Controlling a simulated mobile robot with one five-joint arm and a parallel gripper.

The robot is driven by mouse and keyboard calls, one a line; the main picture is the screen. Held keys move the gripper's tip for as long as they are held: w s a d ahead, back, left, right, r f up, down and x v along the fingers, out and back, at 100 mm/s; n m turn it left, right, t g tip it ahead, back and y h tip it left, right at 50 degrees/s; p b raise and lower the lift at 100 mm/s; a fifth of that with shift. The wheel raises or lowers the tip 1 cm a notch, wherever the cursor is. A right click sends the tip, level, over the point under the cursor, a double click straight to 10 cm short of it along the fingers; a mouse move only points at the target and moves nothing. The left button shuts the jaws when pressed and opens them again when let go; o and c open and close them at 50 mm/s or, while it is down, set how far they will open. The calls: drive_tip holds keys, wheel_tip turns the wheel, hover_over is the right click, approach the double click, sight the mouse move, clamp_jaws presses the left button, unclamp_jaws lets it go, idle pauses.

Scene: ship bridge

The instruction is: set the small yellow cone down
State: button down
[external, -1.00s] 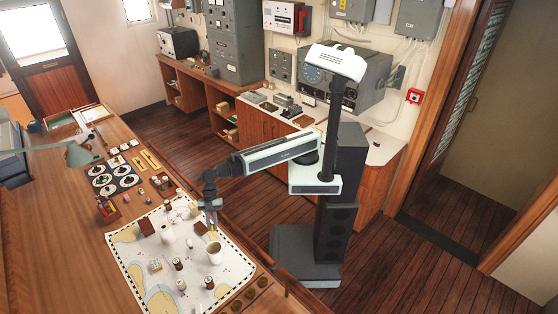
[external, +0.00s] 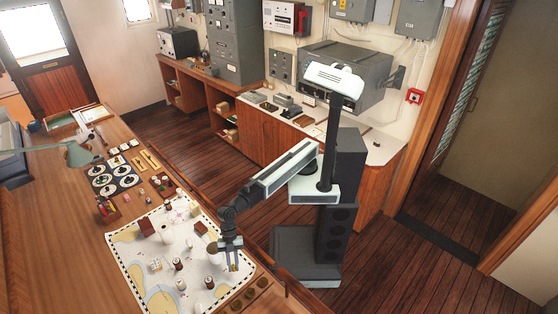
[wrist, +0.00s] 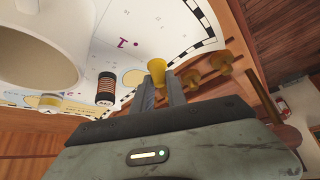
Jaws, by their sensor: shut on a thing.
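The small yellow cone (wrist: 157,71) shows in the wrist view between the tips of my two fingers. My gripper (wrist: 161,87) is shut on it. In the external view, my gripper (external: 234,262) points down near the right edge of the chart (external: 150,262), close to the table's near edge. A bit of yellow shows at its tips there. I cannot tell whether the cone touches the surface below.
A large white cup (wrist: 35,58) is at the left of the wrist view. A dark-and-orange banded jar (wrist: 106,87) stands beside my fingers. Round brass-coloured pieces (wrist: 221,62) lie to their right. Several small jars stand on the chart.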

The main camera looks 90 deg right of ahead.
sight(234, 268)
wheel_tip(234, 268, down, 4)
drive_tip(key=b, duration=0.4)
drive_tip(key=shift+f, duration=0.15)
drive_tip(key=shift+r, duration=0.25)
drive_tip(key=c, duration=1.3)
unclamp_jaws()
drive_tip(key=shift+f, duration=0.15)
drive_tip(key=shift+c, duration=0.2)
drive_tip(key=shift+d+r+p, duration=0.1)
drive_tip(key=shift+r+p, duration=0.3)
drive_tip(key=shift+p, duration=0.1)
drive_tip(key=p+v, duration=0.9)
drive_tip(key=v, duration=0.2)
drive_tip(key=shift+d, duration=0.25)
drive_tip(key=shift+r, duration=0.1)
